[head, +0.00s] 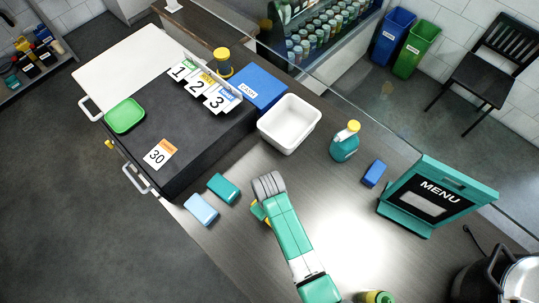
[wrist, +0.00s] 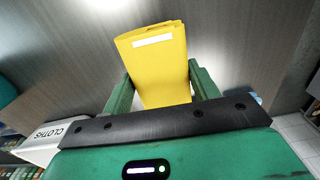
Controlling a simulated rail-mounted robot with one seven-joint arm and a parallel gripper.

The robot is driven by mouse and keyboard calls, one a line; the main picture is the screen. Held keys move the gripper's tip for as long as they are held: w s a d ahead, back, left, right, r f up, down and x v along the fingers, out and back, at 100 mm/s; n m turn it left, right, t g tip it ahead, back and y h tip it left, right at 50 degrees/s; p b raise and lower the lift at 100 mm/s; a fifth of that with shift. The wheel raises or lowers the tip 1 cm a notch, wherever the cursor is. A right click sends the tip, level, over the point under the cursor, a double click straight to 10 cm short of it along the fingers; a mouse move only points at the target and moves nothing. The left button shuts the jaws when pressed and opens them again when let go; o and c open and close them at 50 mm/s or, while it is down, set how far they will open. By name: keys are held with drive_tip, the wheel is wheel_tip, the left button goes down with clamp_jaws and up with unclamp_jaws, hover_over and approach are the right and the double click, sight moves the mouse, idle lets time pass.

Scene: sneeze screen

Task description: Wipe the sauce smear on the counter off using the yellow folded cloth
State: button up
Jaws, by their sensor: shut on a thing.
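The yellow folded cloth (wrist: 158,62) is held between the two green fingers of my gripper (wrist: 160,88) in the wrist view. It has a white strip near its far end. In the head view my gripper (head: 262,208) is over the grey counter (head: 225,240), and only small bits of yellow show beside it; the rest of the cloth is hidden by my arm. I cannot tell whether the cloth touches the counter. No sauce smear can be made out in either view.
A white bin (head: 290,124) stands behind my gripper. A teal block (head: 223,188) and a light blue block (head: 202,210) lie left of it. A teal bottle (head: 344,146), a blue block (head: 374,173) and a menu stand (head: 430,196) are to the right.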

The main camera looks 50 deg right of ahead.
drive_tip(key=shift+r+p, duration=0.85)
drive_tip(key=shift+r, duration=0.35)
drive_tip(key=w+a+r+n, duration=0.1)
drive_tip(key=w+a+r, duration=0.4)
drive_tip(key=a+r, duration=0.3)
drive_tip(key=w+a+r, duration=0.5)
drive_tip(key=a+r, duration=0.3)
drive_tip(key=a, duration=0.6)
drive_tip(key=shift+a+r+n, duration=0.3)
drive_tip(key=shift+r+n, duration=0.05)
drive_tip(key=shift+n, duration=0.05)
